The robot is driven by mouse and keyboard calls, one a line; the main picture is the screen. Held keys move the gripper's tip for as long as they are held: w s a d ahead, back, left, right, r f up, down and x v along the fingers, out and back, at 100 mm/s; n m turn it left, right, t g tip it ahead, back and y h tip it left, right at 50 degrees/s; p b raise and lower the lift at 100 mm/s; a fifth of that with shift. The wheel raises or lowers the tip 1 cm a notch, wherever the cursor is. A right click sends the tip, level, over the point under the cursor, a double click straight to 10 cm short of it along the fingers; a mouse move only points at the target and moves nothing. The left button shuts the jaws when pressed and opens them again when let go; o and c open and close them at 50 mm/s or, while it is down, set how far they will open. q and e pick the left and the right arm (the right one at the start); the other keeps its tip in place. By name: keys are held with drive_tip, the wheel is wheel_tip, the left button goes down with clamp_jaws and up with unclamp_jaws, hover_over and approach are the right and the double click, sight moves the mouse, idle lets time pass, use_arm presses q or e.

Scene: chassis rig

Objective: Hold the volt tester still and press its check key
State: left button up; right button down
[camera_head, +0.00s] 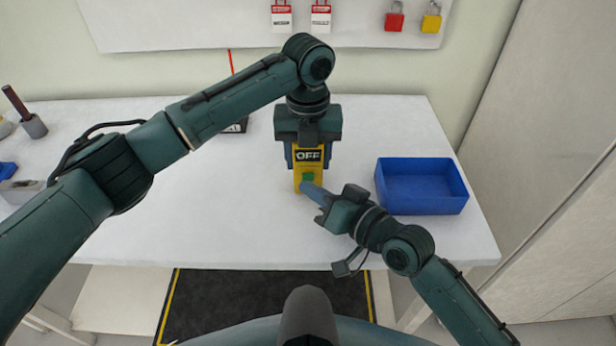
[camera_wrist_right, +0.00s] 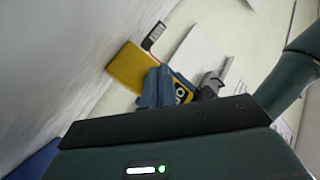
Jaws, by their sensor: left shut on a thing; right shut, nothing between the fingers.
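The volt tester (camera_head: 298,177) is yellow, with a dark display reading OFF and a green key (camera_head: 309,177) below it. It is in the middle of the white table in the head view. My left gripper (camera_head: 307,146) is shut on the tester from behind its upper end. My right gripper (camera_head: 312,189) is shut and empty, its blue fingertips at the tester's lower end, just below the green key. I cannot tell whether they touch. In the right wrist view a part of the tester (camera_wrist_right: 184,94) shows; its key is not clear there.
A blue open bin (camera_head: 422,188) stands right of the tester, close to my right wrist. A dark item (camera_head: 236,127) is partly hidden behind my left arm. A grey cylinder (camera_head: 34,126) with a brown handle stands far left. Padlocks and tags hang on the wall board (camera_head: 180,28). The front-left table is clear.

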use_arm(q)
drive_tip(key=shift+s+f, duration=0.1)
drive_tip(key=shift+f, duration=0.2)
use_arm(e)
drive_tip(key=shift+w, duration=0.45)
drive_tip(key=shift+s, duration=0.85)
drive_tip(key=shift+s, duration=2.55)
use_arm(q)
drive_tip(key=o, duration=0.8)
use_arm(e)
drive_tip(key=shift+w+f, duration=0.1)
use_arm(q)
drive_tip(key=o, duration=0.4)
drive_tip(key=shift+r, duration=0.15)
drive_tip(key=shift+c, duration=0.2)
